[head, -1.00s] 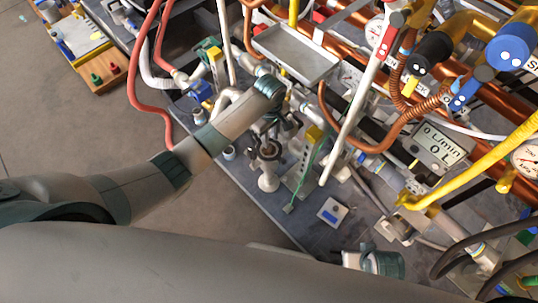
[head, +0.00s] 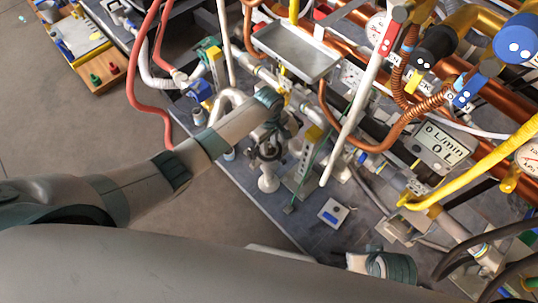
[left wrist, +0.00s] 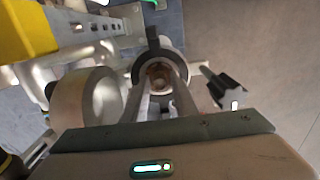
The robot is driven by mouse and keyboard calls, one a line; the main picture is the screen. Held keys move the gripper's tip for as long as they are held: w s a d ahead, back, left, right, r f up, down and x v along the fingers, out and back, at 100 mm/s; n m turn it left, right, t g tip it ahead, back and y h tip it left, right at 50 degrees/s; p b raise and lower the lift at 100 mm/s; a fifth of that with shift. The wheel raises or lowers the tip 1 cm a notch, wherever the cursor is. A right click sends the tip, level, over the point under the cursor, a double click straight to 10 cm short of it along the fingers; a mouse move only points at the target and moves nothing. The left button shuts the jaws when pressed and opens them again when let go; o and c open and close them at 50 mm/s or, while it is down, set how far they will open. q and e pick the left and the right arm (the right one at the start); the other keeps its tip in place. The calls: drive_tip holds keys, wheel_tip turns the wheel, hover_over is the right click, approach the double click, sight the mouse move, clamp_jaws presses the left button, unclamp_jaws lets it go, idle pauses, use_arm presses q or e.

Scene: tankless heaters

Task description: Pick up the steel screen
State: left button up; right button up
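I cannot clearly make out the steel screen in either view. My left gripper (left wrist: 160,84) reaches into or over a round grey collar (left wrist: 160,50) with a brownish centre. Its two fingers stand apart with a narrow gap, and I see nothing clearly clamped between them. In the head view my left gripper (head: 268,132) is over the grey pipe fittings near the table's front edge, its fingertips mostly hidden. A grey fitting with a dark handwheel (head: 268,155) stands just below it.
A steel tray (head: 297,52) lies behind the left gripper. A white rod (head: 362,95), red hose (head: 135,85) and yellow pipe (head: 480,165) crowd the bench. A dark handle (left wrist: 225,88) sits beside the collar.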

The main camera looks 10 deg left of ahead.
idle(0.4)
use_arm(q)
clamp_jaws()
drive_tip(key=shift+r, duration=0.1)
